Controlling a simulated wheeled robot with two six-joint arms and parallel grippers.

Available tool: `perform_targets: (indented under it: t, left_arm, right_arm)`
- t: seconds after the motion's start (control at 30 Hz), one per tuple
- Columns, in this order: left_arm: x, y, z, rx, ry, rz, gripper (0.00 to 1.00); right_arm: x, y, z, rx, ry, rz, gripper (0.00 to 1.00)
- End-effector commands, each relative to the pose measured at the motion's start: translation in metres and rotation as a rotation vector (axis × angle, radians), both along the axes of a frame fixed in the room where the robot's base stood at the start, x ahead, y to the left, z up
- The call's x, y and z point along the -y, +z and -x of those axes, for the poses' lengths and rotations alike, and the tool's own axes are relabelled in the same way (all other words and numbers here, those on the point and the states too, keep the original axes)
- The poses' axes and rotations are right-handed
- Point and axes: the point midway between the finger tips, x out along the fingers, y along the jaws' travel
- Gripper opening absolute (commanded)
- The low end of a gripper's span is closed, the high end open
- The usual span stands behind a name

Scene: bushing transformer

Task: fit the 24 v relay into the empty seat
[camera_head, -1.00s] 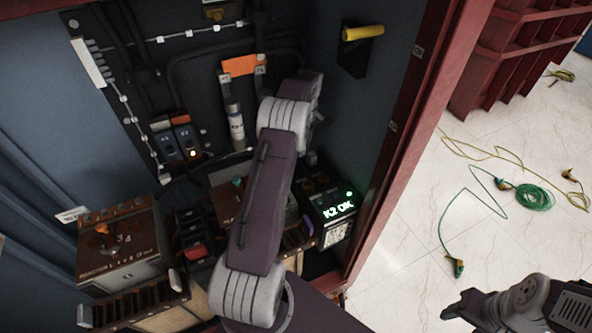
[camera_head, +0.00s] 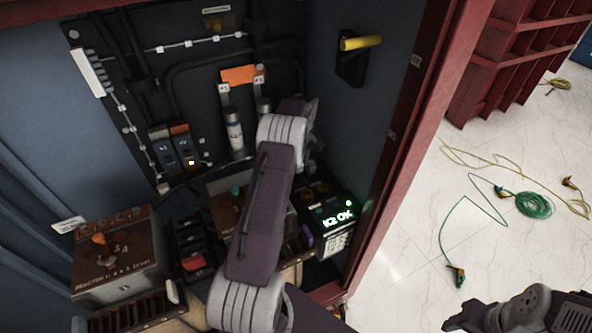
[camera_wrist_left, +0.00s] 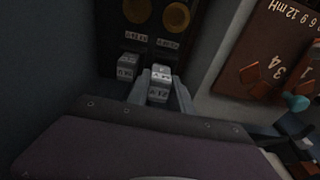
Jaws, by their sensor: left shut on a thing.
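In the left wrist view my left gripper (camera_wrist_left: 160,95) is shut on a small pale block with dark lettering, the relay (camera_wrist_left: 159,84). The lettering is upside down and too small to read surely. A similar pale block (camera_wrist_left: 127,67) stands just left of it, apart from the fingers. In the head view my left arm's wrist (camera_head: 296,120) hides its fingers and the relay. Two blue modules (camera_head: 174,148) with coloured tops sit on the back panel. I cannot make out the empty seat. My right gripper (camera_head: 462,314) is low at the right, away from the cabinet.
A box with a green "K2 OK" display (camera_head: 337,217) stands by the right wall. A yellow handle (camera_head: 361,43) juts from the right wall. A cylinder (camera_head: 234,132) and cables line the back panel. Cords (camera_head: 533,204) lie on the floor.

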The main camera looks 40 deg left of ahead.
Motion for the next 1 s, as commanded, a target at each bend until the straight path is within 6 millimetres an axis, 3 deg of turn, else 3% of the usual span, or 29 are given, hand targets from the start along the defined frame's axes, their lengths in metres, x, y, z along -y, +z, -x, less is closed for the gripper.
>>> perform_targets:
  t: [0.1,0.27,0.5,0.87,0.9,0.93,1.0]
  left_arm:
    - [-0.011,-0.007,0.002,0.000,0.000,0.000,0.00]
    - [-0.012,-0.010,0.002,-0.001,-0.001,0.001,0.00]
    - [-0.012,-0.046,0.003,-0.002,-0.001,0.001,0.00]
    - [-0.012,-0.052,0.002,0.001,-0.001,0.000,0.00]
    - [-0.012,-0.051,0.002,0.001,-0.001,0.000,0.38]
    - [-0.012,-0.051,0.002,0.001,-0.001,0.000,0.46]
    - [-0.012,-0.051,0.002,0.001,-0.001,0.000,0.49]
  right_arm:
    - [0.000,0.002,0.000,0.000,0.000,0.000,0.54]
    - [0.000,0.002,0.000,0.000,0.000,0.000,0.54]
    - [0.000,0.005,0.000,0.000,0.000,0.000,0.54]
    - [0.000,0.001,0.000,0.000,0.000,0.000,0.54]
    - [0.000,0.002,0.000,0.000,0.000,0.000,0.54]
    - [0.000,0.003,0.000,0.000,0.000,0.000,0.54]
    - [0.000,0.003,0.000,0.000,0.000,0.000,0.54]
